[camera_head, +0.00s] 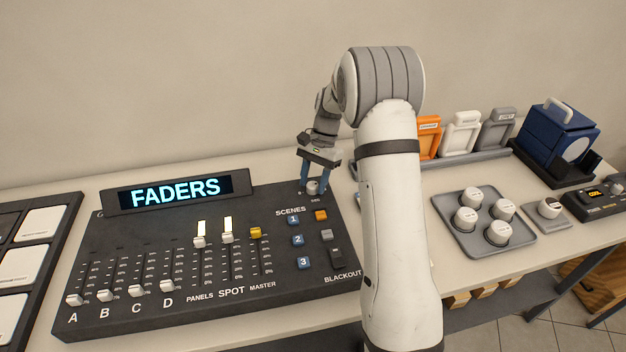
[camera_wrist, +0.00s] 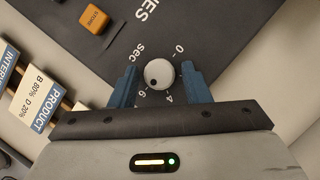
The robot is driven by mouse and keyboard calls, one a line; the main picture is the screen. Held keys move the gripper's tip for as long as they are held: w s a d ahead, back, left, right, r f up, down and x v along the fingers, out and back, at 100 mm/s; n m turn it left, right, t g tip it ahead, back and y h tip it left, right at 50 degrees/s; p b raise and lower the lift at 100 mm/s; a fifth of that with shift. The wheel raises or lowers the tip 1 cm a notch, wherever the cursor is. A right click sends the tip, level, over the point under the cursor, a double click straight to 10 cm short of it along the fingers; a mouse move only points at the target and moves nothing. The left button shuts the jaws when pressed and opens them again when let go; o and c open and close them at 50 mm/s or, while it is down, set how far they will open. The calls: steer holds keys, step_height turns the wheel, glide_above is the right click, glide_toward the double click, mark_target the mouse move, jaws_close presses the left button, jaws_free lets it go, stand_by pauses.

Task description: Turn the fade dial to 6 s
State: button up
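The fade dial is a small round white knob (camera_head: 312,187) at the top right of the dark fader console (camera_head: 140,250). My gripper (camera_head: 319,172) is down over the knob. In the wrist view its blue fingers (camera_wrist: 160,84) stand on either side of the knob, with a narrow gap at each side. They appear open and not pressed on it.
An orange store button (camera_wrist: 95,20) lies near the dial in the wrist view. Scene buttons (camera_head: 298,240) sit below it on the console. The FADERS display (camera_head: 181,190) rises at the console's back. A grey tray (camera_head: 453,212) with several white knobs stands to the right.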

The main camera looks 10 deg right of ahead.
steer(key=shift+o, duration=0.7)
steer(key=v, duration=0.7)
steer(key=shift+w+r+b, duration=0.15)
steer(key=shift+r+b, duration=0.2)
steer(key=shift+b, duration=0.05)
steer(key=shift+d, duration=0.1)
steer(key=s+a+r+n+t+h, duration=0.1)
steer(key=s+r+n+t, duration=0.3)
steer(key=s, duration=0.7)
steer(key=s+a+r+n+h, duration=0.1)
steer(key=s+r+n+h, duration=0.15)
steer(key=s+r, duration=0.65)
steer(key=s+f+n+t, duration=0.2)
steer(key=s+f, duration=0.4)
steer(key=s, duration=0.5)
steer(key=shift+a+n, duration=0.25)
steer(key=shift+n, duration=0.1)
